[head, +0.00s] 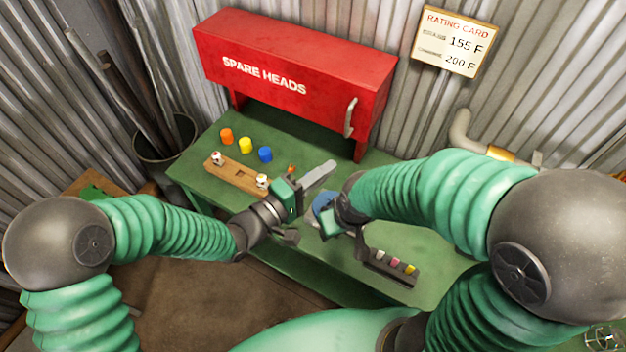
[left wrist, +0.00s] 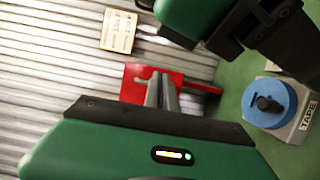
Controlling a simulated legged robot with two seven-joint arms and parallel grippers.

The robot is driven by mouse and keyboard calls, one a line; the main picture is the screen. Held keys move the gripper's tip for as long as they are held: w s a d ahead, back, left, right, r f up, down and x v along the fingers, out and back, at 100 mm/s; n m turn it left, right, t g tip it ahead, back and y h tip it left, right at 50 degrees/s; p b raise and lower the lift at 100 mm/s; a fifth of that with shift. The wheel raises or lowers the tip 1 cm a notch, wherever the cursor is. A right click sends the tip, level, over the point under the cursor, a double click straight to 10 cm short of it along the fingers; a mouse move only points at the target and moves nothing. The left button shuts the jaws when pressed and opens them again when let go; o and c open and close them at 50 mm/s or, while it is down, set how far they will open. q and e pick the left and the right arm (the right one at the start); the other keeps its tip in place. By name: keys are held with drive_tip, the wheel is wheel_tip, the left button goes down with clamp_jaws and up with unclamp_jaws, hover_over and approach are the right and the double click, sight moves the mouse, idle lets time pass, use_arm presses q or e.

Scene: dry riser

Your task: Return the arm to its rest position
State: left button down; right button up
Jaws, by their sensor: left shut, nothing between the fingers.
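My left gripper (head: 332,166) is over the green bench, its grey fingers pointing up and right, toward the red cabinet. In the left wrist view its fingers (left wrist: 162,82) are together with nothing between them. My right gripper (head: 330,222) is beside it, over the bench near a blue round part; its fingers are too hidden to tell their state. In the left wrist view a blue disc with a dark knob (left wrist: 270,103) sits on a grey block marked TAPE (left wrist: 303,122).
The red SPARE HEADS cabinet (head: 295,62) stands at the bench's back. Orange (head: 226,136), yellow (head: 245,145) and blue (head: 265,154) caps stand left, behind a wooden block (head: 235,177). A dark rack (head: 390,268) is at front right. A rating card (head: 455,42) hangs on the wall.

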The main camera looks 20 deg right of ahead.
use_arm(q)
drive_tip(key=w+a+f+m+t+y, duration=0.1)
drive_tip(key=w+a+f+y, duration=0.2)
drive_tip(key=a, duration=0.4)
drive_tip(key=w+a+f+t+y, duration=0.1)
drive_tip(key=a+f+y, duration=0.25)
drive_tip(key=a, duration=0.35)
drive_tip(key=w+a+f+m+y, duration=0.1)
drive_tip(key=a+f+y, duration=0.1)
drive_tip(key=a+y, duration=0.35)
drive_tip(key=s+a+f+m+g+y, duration=0.1)
drive_tip(key=s+a+g+y, duration=0.1)
drive_tip(key=s+a, duration=0.5)
drive_tip(key=s+a+f+m+g+y, duration=0.1)
drive_tip(key=s+a+g+y, duration=0.2)
drive_tip(key=s+a, duration=0.4)
drive_tip(key=a, duration=0.5)
drive_tip(key=shift+s+g, duration=0.15)
drive_tip(key=shift+g, duration=0.15)
use_arm(e)
drive_tip(key=shift+s+d+f, duration=0.1)
drive_tip(key=shift+s+d, duration=0.05)
drive_tip(key=shift+d, duration=0.3)
